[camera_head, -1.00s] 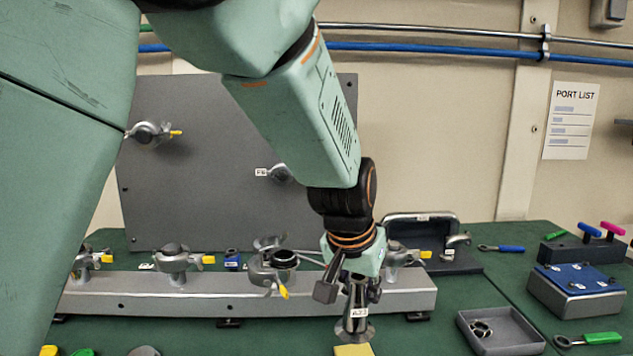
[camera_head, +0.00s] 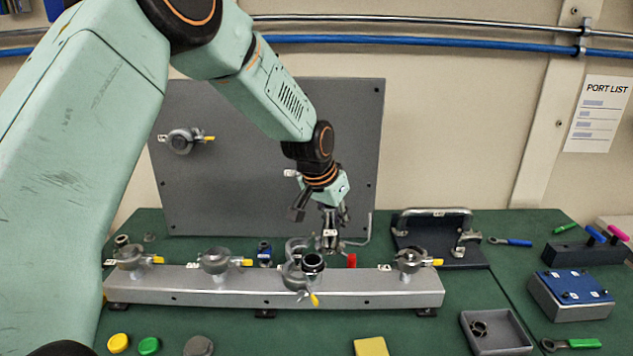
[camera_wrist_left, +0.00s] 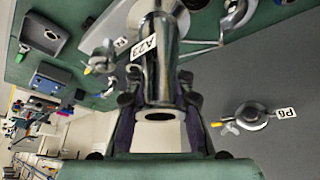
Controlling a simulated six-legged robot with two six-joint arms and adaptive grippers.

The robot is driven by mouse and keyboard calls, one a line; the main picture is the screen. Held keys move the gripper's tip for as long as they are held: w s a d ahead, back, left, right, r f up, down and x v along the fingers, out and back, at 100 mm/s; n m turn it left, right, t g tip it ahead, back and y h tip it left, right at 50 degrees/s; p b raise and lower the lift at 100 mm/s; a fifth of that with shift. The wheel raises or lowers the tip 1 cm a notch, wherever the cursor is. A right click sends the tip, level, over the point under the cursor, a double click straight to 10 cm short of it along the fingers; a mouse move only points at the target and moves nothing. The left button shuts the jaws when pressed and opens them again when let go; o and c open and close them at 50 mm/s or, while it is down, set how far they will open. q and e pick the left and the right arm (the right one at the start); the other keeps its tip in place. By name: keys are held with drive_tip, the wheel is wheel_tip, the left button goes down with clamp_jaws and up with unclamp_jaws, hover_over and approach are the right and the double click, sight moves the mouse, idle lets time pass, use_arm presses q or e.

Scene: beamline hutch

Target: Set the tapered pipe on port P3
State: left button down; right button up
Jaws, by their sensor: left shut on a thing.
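My left gripper (camera_head: 332,215) is shut on the tapered pipe (camera_head: 330,241), a shiny metal piece tagged A23. The pipe also shows in the left wrist view (camera_wrist_left: 160,62), upside down, flaring away from the fingers. In the head view it hangs roughly upright, just behind and right of a port with an opened clamp (camera_head: 296,277) and a dark round mouth (camera_head: 313,264). I cannot tell the exact gap between them. The port labels on the rail (camera_head: 215,290) are too small to read, so I cannot confirm which is P3. My right gripper is not in view.
Other rail ports carry closed clamps with yellow handles (camera_head: 215,261) (camera_head: 412,260). A grey upright panel (camera_head: 240,190) stands behind. A red-ended part (camera_head: 352,261) is close by the pipe. A yellow block (camera_head: 371,346), grey tray (camera_head: 498,347) and handled bracket (camera_head: 438,245) surround the rail.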

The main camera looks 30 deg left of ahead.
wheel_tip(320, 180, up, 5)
drive_tip(key=p, duration=0.4)
use_arm(q)
drive_tip(key=a+f+b, duration=0.1)
drive_tip(key=a+b, duration=0.2)
drive_tip(key=a+f+b, duration=0.1)
drive_tip(key=shift+w+a+f, duration=0.25)
drive_tip(key=shift+w+f, duration=0.05)
drive_tip(key=shift+w, duration=0.05)
drive_tip(key=shift+f+b, duration=0.4)
drive_tip(key=shift+b, duration=0.15)
drive_tip(key=shift+a+f+b, duration=0.1)
drive_tip(key=shift+f+b, duration=0.3)
drive_tip(key=shift+s+a+f+b, duration=0.15)
drive_tip(key=shift+a+f+b, duration=0.1)
drive_tip(key=shift+f+b, duration=0.3)
drive_tip(key=shift+d, duration=0.3)
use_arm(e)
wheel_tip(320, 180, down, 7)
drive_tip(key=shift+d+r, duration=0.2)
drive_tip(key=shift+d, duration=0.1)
use_arm(q)
drive_tip(key=shift+a, duration=0.3)
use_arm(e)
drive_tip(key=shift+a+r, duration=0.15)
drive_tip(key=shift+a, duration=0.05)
